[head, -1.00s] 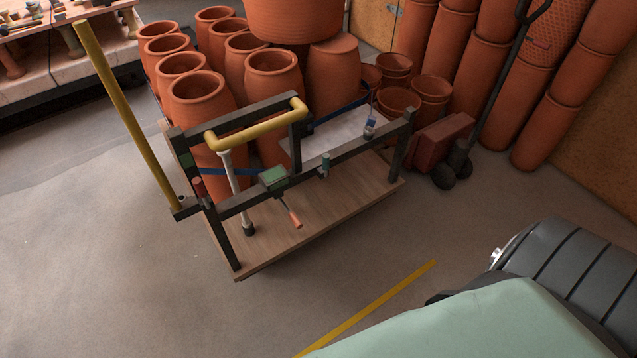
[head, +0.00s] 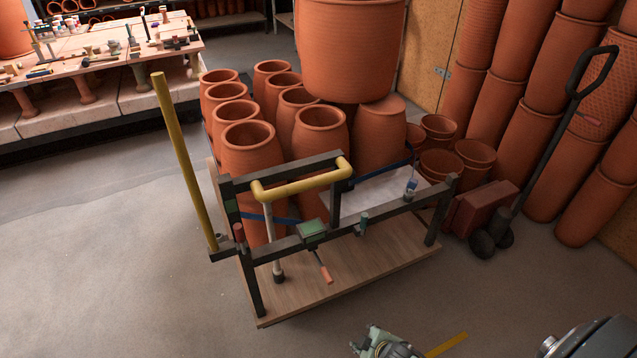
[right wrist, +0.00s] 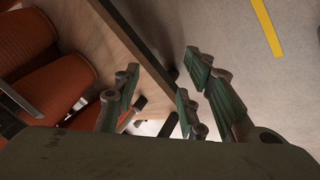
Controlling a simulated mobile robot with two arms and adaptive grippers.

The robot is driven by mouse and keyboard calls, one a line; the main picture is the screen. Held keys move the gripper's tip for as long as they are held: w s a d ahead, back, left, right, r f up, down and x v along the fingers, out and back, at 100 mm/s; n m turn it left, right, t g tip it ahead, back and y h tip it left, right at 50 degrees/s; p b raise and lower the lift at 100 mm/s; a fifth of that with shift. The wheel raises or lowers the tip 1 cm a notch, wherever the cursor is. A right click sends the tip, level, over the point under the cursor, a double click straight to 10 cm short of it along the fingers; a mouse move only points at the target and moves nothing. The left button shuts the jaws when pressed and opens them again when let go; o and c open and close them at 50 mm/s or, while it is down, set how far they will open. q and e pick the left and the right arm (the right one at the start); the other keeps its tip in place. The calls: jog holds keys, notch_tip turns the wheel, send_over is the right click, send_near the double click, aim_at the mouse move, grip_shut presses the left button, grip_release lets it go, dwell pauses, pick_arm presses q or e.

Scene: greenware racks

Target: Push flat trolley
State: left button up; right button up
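The flat trolley (head: 370,268) has a wooden deck and a dark metal end frame with a yellow handle bar (head: 300,188). It is loaded with several terracotta pots (head: 250,150) and stands on the floor ahead of me. My right gripper (head: 385,345) is at the bottom edge of the head view, apart from the trolley's near side and partly cut off. In the right wrist view its green fingers (right wrist: 160,85) are spread with nothing visible between them. The trolley's wooden deck (right wrist: 108,35) shows beyond them. My left gripper is not in view.
A yellow floor stripe (head: 447,345) lies near my right gripper. A hand truck (head: 560,130) with a dark red box stands right of the trolley, before stacked pots (head: 525,130). A tool-covered workbench (head: 110,55) is at the back left. The floor at left is clear.

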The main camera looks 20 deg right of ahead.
jog(key=w+r+n+t, duration=0.35)
jog(key=w+r, duration=0.75)
jog(key=r, duration=0.5)
jog(key=n+t+y+p, duration=0.1)
jog(key=n+t+p, duration=0.1)
jog(key=n+t, duration=0.4)
send_near(317, 185)
jog(key=w, duration=0.4)
jog(key=shift+g, duration=0.35)
jog(key=p+x, duration=0.1)
jog(key=x, duration=0.6)
jog(key=shift+w+f, duration=0.1)
jog(key=shift+w, duration=0.05)
jog(key=shift+c, duration=0.6)
grip_shut()
